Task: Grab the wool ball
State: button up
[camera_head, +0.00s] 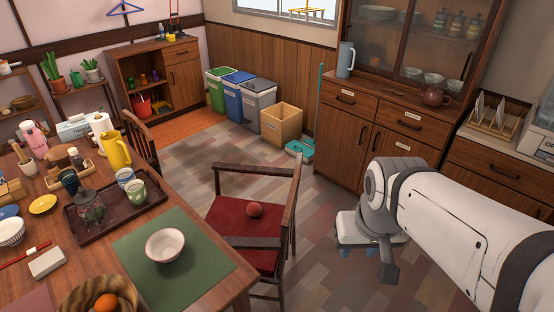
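A small round reddish ball (254,210), which looks like the wool ball, lies on the red seat of a wooden chair (227,217). The chair stands at the right side of the dining table. My white arm comes in from the right, and my gripper (384,264) hangs to the right of the chair, apart from the ball. The fingers are small and partly hidden by the arm, so I cannot tell whether they are open or shut.
The wooden table (225,291) fills the lower left, with a green mat (212,255), a white bowl (165,245) and a tray (75,222) of cups. The chair's backrest and armrests surround the ball. Cabinets stand behind my arm. Tiled floor is clear behind the chair.

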aim_at(254, 209)
jog(key=z, duration=0.85)
jog(key=i, duration=3.05)
jog(key=u, duration=3.9)
jog(key=i, duration=0.5)
jog(key=z, duration=0.35)
